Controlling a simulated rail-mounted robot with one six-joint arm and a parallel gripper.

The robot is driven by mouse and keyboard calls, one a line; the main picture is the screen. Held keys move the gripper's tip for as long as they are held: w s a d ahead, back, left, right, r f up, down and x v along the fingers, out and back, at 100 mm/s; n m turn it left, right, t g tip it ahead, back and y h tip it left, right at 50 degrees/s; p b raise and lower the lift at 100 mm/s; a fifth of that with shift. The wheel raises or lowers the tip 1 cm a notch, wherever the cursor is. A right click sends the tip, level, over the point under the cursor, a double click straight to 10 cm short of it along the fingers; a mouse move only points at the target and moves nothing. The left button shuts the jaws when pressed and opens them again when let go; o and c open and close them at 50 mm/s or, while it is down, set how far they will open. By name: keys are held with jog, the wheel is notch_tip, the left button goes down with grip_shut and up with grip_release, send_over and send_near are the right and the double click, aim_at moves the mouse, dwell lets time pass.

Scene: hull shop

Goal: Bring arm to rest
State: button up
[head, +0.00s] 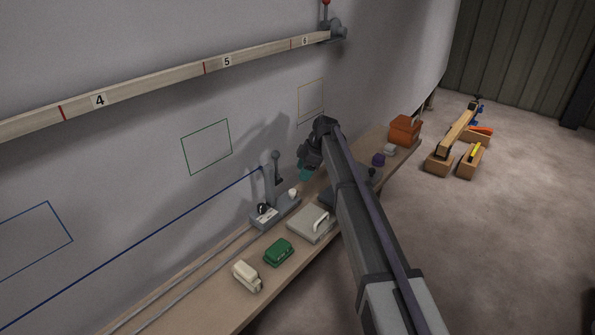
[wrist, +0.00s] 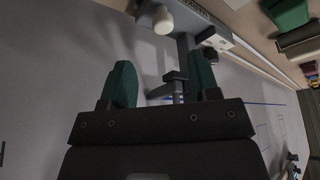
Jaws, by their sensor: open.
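My gripper (head: 305,172) is above the wooden shelf (head: 222,300) along the grey hull wall, at the end of my arm. In the wrist view its two green fingers (wrist: 162,90) stand apart, with no object clearly held between them. A grey upright device with a white knob (wrist: 163,20) shows beyond the fingers. In the head view this grey device (head: 276,180) stands on the shelf just left of my gripper. From these views I cannot tell whether the fingers touch it. My arm hides part of the shelf.
On the shelf are a cream block (head: 247,276), a green block (head: 278,252), a grey box with a white handle (head: 310,223), a purple item (head: 378,159) and an orange bin (head: 404,131). A numbered wooden batten (head: 170,78) runs along the hull above. Wooden stands (head: 458,140) are on the floor at right.

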jog(key=s+d+m+h, duration=0.2)
jog(key=s+d+m, duration=0.35)
jog(key=s, duration=0.85)
jog(key=s+d+m+h, duration=0.1)
jog(key=s+d+m, duration=0.45)
jog(key=s, duration=0.75)
jog(key=s+d+m+h, duration=0.2)
jog(key=s+d+m, duration=0.2)
jog(key=s+m, duration=0.7)
notch_tip(320, 180, up, 17)
jog(key=s+n+p, duration=0.2)
jog(key=n+p, duration=0.1)
jog(key=p, duration=1.4)
jog(key=shift+s, duration=0.2)
